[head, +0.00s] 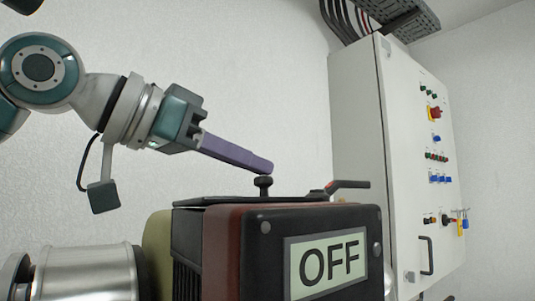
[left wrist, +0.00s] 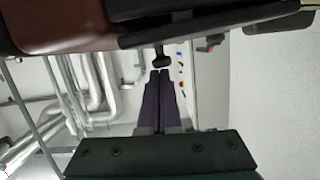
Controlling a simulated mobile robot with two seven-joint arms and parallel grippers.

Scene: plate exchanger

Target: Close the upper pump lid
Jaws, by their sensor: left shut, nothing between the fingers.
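The pump housing (head: 222,240) has a dark red and black body and a front panel reading OFF. Its upper lid (head: 228,201) is a thin black plate lying roughly flat along the top; whether it is fully seated I cannot tell. A black knob (head: 264,183) stands up from the lid. My left gripper (head: 268,167) is shut and empty, its purple fingers slanting down with the tips just above the knob. In the left wrist view, which is upside down, the fingertips (left wrist: 162,72) point at the knob (left wrist: 161,60), touching or nearly so. My right gripper is not in view.
A lever with a red mark (head: 343,185) sits on the housing top, right of the knob. A white control cabinet (head: 360,130) stands behind at the right. A metal cylinder (head: 90,272) lies at lower left.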

